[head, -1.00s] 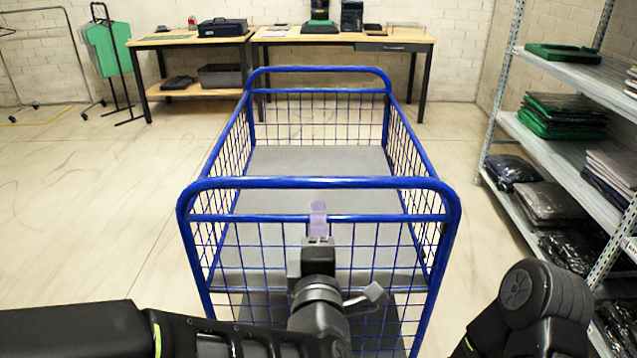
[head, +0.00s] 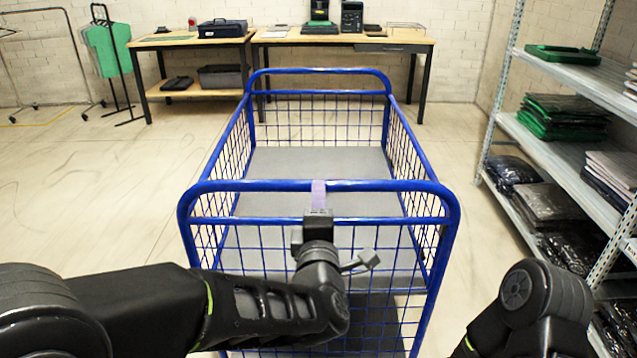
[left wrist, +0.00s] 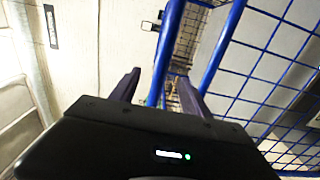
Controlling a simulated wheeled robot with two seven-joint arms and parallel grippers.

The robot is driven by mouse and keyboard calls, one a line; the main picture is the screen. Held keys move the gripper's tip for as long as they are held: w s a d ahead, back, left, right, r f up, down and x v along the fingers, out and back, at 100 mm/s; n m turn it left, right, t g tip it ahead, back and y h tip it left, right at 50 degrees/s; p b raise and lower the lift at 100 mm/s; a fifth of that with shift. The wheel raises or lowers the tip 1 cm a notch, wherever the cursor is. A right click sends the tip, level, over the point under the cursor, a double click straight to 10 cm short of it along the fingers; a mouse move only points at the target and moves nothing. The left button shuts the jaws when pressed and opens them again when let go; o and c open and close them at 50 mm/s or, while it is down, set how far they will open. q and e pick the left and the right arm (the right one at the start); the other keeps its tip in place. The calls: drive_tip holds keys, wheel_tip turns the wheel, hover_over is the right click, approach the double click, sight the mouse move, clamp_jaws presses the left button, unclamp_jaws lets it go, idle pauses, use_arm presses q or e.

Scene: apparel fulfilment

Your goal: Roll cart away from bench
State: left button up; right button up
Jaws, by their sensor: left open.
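The blue wire-mesh cart (head: 320,186) with grey shelves stands straight in front of me, its near handle rail toward me. My left gripper (head: 318,190) reaches that rail near its middle in the head view. In the left wrist view, my left gripper (left wrist: 158,82) is open, with its two fingers apart and a blue rail (left wrist: 163,60) running between them. I cannot tell whether either finger touches it. The bench (head: 345,38) stands against the back wall, beyond the cart's far end. My right arm shows at the lower right, but its gripper is out of view.
A metal shelf rack (head: 553,150) with folded, bagged garments stands close on the right. A second table (head: 190,40) and a green garment on a stand (head: 110,50) are at the back left. The floor (head: 90,200) left of the cart is clear.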

use_arm(q)
drive_tip(key=shift+w+b, duration=1.25)
drive_tip(key=shift+w, duration=1.9)
drive_tip(key=shift+c, duration=0.5)
drive_tip(key=c, duration=1.1)
drive_tip(key=shift+r, duration=0.1)
